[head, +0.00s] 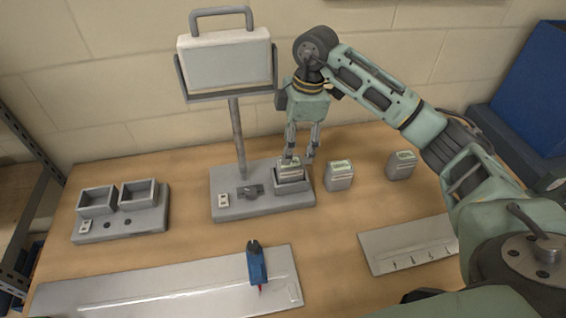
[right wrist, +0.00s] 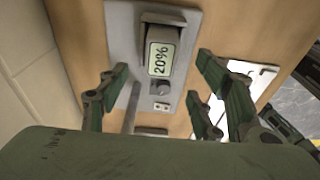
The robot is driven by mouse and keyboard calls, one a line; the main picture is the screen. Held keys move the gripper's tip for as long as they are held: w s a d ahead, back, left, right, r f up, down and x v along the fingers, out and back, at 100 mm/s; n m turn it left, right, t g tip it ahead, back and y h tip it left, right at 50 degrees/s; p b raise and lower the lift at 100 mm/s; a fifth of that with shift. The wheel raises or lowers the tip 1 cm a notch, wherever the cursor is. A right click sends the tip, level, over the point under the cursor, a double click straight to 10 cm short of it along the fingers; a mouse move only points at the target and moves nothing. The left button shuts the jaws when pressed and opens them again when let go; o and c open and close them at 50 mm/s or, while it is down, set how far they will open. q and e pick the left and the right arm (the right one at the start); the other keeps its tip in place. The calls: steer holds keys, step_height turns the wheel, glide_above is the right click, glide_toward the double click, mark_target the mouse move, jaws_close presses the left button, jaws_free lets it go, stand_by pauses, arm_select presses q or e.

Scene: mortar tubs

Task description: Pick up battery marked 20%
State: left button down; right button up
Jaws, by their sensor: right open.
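The battery marked 20% (right wrist: 162,55) is a grey block with a pale display on top. It sits upright in the socket of the lamp's grey base (head: 235,207), and shows in the head view too (head: 289,171). My right gripper (head: 298,157) is open and points down over this battery. In the right wrist view its fingers (right wrist: 163,70) stand apart on either side of the battery. I cannot tell whether they touch it. My left gripper is not in view.
Two more batteries stand on the table right of the base, one near (head: 339,177) and one farther right (head: 401,165). The lamp (head: 225,60) rises beside my gripper. A double-socket charger (head: 120,222), a tray with a blue tool (head: 257,266) and a marked plate (head: 410,244) lie around.

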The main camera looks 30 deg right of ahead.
mark_target(290, 173)
steer(key=shift+s+a+f+p, duration=0.1)
steer(key=shift+s+f+p, duration=0.05)
steer(key=shift+f, duration=0.25)
steer(key=shift+s+a+f+p, duration=0.1)
steer(key=shift+f+p, duration=0.05)
steer(key=shift+f, duration=0.25)
steer(key=shift+f+p, duration=0.35)
steer(key=shift+f, duration=0.05)
steer(key=f, duration=0.1)
steer(key=f+p, duration=0.1)
steer(key=f, duration=0.1)
steer(key=shift+w+a+f+p, duration=0.15)
steer(key=shift+w+f+p, duration=0.15)
steer(key=shift+f+p, duration=0.1)
steer(key=shift+f, duration=0.5)
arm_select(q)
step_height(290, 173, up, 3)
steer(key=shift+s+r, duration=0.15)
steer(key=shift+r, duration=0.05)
arm_select(e)
steer(key=shift+w, duration=0.1)
jaws_close()
